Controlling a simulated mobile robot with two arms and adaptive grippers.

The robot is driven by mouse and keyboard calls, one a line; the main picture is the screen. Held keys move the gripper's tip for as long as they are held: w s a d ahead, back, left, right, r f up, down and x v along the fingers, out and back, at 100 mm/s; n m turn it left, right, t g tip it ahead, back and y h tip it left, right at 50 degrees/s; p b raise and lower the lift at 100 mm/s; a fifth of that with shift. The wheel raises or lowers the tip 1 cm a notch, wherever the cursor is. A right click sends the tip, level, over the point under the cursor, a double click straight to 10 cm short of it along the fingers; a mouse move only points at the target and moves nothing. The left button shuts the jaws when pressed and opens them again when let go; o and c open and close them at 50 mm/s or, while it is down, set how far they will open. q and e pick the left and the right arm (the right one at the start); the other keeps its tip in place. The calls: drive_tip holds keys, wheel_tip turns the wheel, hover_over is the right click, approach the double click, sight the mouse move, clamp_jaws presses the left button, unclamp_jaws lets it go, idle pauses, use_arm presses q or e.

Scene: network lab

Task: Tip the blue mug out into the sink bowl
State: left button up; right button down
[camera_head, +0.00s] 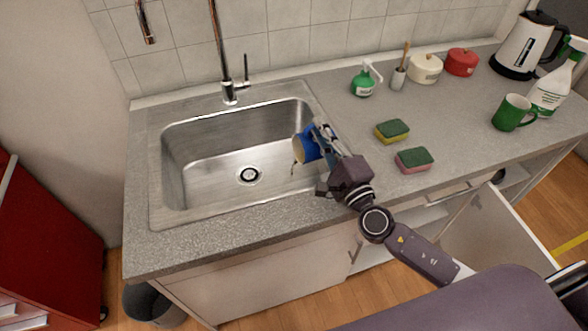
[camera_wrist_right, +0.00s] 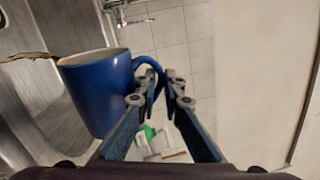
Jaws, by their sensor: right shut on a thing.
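The blue mug (camera_head: 308,147) is held over the right part of the steel sink bowl (camera_head: 215,180), tipped with its mouth to the left. In the wrist view the mug (camera_wrist_right: 98,92) shows its handle between the fingers. My right gripper (camera_head: 326,140) is shut on that handle; its fingers (camera_wrist_right: 162,92) also show in the wrist view. A thin brown stream (camera_wrist_right: 28,56) runs from the mug's rim, and a small brown trickle shows below the mouth in the head view. The mug's inside is mostly hidden. My left gripper is not in view.
A tap (camera_head: 229,92) stands behind the bowl. On the counter right of the sink are two sponges (camera_head: 392,130) (camera_head: 414,159), a green soap bottle (camera_head: 364,82), a green mug (camera_head: 512,113), pots, a kettle (camera_head: 522,45) and a spray bottle (camera_head: 553,88). An open cabinet door (camera_head: 487,235) stands below.

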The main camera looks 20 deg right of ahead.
drive_tip(key=shift+a+f+n+p, duration=0.4)
drive_tip(key=shift+a+n, duration=0.35)
drive_tip(key=shift+n, duration=0.35)
